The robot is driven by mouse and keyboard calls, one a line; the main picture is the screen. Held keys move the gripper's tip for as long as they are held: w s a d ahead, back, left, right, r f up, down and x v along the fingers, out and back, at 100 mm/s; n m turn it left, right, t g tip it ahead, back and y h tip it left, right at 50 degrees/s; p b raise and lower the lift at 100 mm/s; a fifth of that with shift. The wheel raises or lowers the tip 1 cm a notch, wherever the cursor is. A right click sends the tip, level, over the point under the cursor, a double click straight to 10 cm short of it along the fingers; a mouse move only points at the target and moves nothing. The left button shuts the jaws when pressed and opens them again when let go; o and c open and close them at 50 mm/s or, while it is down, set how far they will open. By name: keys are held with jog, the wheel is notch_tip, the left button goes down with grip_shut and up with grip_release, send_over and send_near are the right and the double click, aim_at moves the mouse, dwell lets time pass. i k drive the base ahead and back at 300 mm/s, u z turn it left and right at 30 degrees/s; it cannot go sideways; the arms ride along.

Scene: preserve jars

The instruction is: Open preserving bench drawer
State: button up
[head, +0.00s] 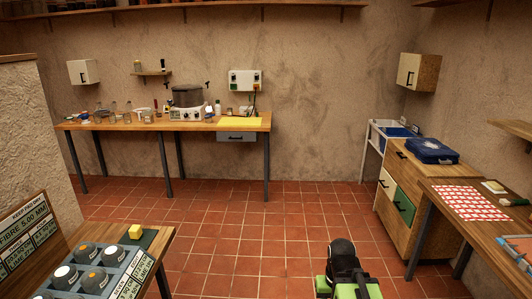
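A long wooden bench (90,126) with dark legs stands against the far wall, carrying a large steel pot (187,97) and several jars and bottles. A grey drawer (237,135) with a dark handle hangs under its right end. The drawer looks shut, with its front near the bench's front edge. My arm shows at the bottom, right of centre, as black and green parts (343,262). It is well apart from the drawer, with open floor between. Its fingertips cannot be made out, and nothing held is visible.
Red tiled floor is clear in the middle. A table with grey-lidded jars (87,250) stands at the near left. At the right are a wooden cabinet (398,222) with a blue case (432,151) on top and a worktop with a red-and-white cloth (468,203).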

aim_at(222, 136)
jog(key=u, duration=0.3)
jog(key=i, duration=2.1)
jog(key=u, duration=0.6)
jog(key=i, duration=2.85)
jog(key=u, duration=0.4)
